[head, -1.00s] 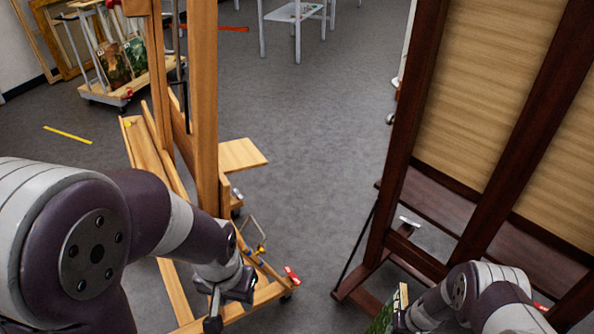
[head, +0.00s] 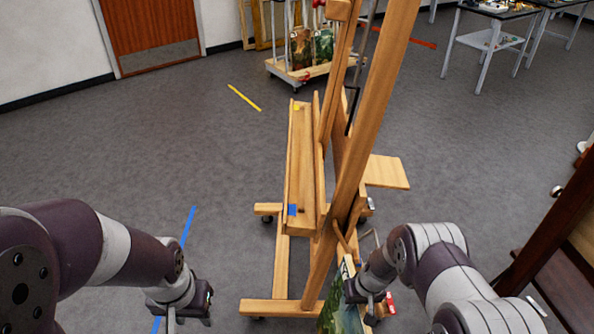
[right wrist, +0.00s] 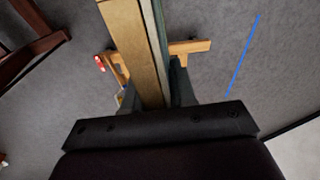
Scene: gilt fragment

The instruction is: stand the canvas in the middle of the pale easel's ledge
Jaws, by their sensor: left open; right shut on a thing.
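The pale easel (head: 350,160) stands in the middle of the head view. Its ledge (head: 307,150) is on the left side of its mast and is empty, with a yellow mark at the far end and a blue mark near the close end. My right gripper (head: 366,300) is shut on the canvas (head: 340,308), a green painted panel partly cut off at the bottom of the head view. The right wrist view shows the canvas's pale edge (right wrist: 135,45) between the fingers. The canvas is near the easel's close foot, off the ledge. My left gripper (head: 185,305) is open and empty, left of the easel.
A dark easel (head: 560,240) stands at the right edge. A cart (head: 300,72) with paintings and a grey table (head: 490,40) stand at the back. A side shelf (head: 387,172) juts right from the pale easel.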

